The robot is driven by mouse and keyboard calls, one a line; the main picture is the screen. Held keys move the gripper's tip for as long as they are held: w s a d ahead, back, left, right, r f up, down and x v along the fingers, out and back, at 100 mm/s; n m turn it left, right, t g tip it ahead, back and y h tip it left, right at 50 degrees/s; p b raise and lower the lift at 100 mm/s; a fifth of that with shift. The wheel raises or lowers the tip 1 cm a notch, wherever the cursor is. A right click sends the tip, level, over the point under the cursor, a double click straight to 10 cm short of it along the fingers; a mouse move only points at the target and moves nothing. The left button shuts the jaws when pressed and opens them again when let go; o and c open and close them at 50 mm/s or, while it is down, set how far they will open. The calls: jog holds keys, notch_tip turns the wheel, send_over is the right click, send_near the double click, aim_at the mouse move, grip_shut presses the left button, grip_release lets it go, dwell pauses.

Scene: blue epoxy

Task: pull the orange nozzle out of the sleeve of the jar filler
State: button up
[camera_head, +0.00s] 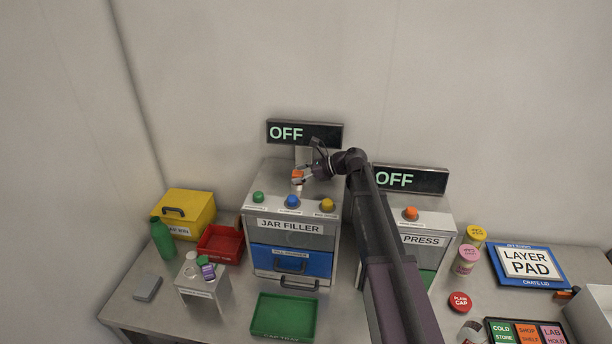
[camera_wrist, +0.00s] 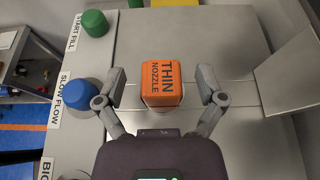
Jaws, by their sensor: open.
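The orange nozzle (camera_wrist: 162,80), labelled THIN NOZZLE, stands on top of the jar filler (camera_head: 291,227). In the head view the nozzle (camera_head: 298,174) is small and sits in front of the filler's upright post. A pale rim of the sleeve (camera_wrist: 160,104) shows just below the nozzle in the wrist view. My gripper (camera_wrist: 160,84) is open, with one finger on the left and one on the right of the nozzle. Gaps show between both fingers and the nozzle. In the head view my gripper (camera_head: 303,176) reaches in from the right.
Green (camera_head: 258,197), blue (camera_head: 292,201) and yellow (camera_head: 327,205) buttons line the filler's front edge. An OFF sign (camera_head: 322,133) stands behind. The press (camera_head: 425,222) is to the right, beyond my arm.

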jog(key=shift+a, duration=0.1)
grip_shut()
dwell(0.3)
jog(key=shift+r+p, duration=0.7)
jog(key=shift+p, duration=0.05)
dwell(0.7)
